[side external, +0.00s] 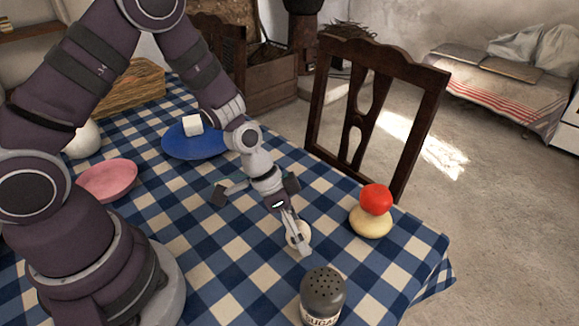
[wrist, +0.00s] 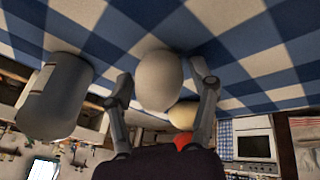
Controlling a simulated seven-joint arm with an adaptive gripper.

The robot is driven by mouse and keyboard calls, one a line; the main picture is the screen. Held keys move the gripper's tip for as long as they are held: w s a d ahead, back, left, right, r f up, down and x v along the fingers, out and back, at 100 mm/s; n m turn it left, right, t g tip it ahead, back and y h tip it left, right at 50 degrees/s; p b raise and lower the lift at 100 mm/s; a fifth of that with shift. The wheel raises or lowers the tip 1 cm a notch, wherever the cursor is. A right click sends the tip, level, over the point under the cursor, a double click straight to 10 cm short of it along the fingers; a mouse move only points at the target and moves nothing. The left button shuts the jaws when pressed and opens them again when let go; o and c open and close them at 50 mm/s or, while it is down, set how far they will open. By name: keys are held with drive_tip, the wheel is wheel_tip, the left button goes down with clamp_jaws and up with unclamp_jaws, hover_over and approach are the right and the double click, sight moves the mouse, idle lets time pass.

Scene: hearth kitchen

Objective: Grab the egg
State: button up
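A pale, cream-white egg (side external: 304,229) rests on the blue-and-white checked tablecloth, partly hidden behind my gripper's fingers in the side view. In the wrist view the egg (wrist: 160,82) sits between my two fingertips. My gripper (side external: 297,243) is low at the table, pointing down at the egg. In the wrist view my gripper (wrist: 161,79) is open, with one finger on each side of the egg and a small gap showing on both sides. Contact cannot be seen.
A sugar shaker (side external: 323,295) stands in front of the egg. A yellow rounded object (side external: 370,222) with a red one (side external: 376,198) on top is to the right. A blue plate (side external: 190,145) with a white cube (side external: 193,125) and a pink dish (side external: 107,180) lie farther left.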

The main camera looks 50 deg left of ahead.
drive_tip(key=c, duration=0.5)
drive_tip(key=shift+r, duration=0.1)
